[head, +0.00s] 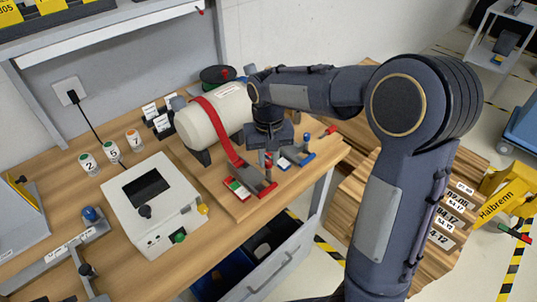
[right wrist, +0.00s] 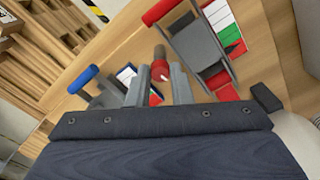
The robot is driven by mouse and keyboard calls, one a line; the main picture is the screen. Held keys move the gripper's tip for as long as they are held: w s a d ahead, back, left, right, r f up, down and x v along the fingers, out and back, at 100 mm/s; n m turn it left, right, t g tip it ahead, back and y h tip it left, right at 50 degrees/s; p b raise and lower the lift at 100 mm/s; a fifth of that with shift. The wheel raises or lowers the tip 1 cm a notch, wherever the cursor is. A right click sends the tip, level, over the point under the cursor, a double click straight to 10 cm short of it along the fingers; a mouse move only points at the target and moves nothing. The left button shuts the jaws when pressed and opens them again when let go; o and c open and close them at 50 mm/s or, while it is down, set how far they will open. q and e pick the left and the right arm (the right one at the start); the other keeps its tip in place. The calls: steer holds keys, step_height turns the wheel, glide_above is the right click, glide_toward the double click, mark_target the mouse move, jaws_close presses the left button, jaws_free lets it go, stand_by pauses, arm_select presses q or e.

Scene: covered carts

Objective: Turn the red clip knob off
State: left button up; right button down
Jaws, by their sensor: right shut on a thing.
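The red clip (head: 262,191), with grey body and red ends, lies on a wooden board at the bench's right end. In the right wrist view the red clip (right wrist: 199,45) is right of the fingers. A small knob (right wrist: 160,69) with a red face and dark stem stands between my fingers. My right gripper (head: 271,157) points down over the board, beside the red clip. In the right wrist view my right gripper (right wrist: 160,88) is shut on this knob. Whether the knob joins the red clip is hidden. My left gripper is not in view.
A blue-ended clip (head: 307,142) is close on the gripper's right. A cream cylinder (head: 214,115) with a red strap stands behind left. A white box (head: 152,205) with a screen stands left. An open drawer (head: 279,256) is below the bench edge.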

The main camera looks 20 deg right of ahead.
mark_target(269, 162)
steer(key=shift+m, duration=0.4)
steer(key=c, duration=1.3)
jaws_free()
step_height(269, 162, up, 8)
steer(key=shift+f, duration=0.2)
steer(key=shift+r, duration=0.1)
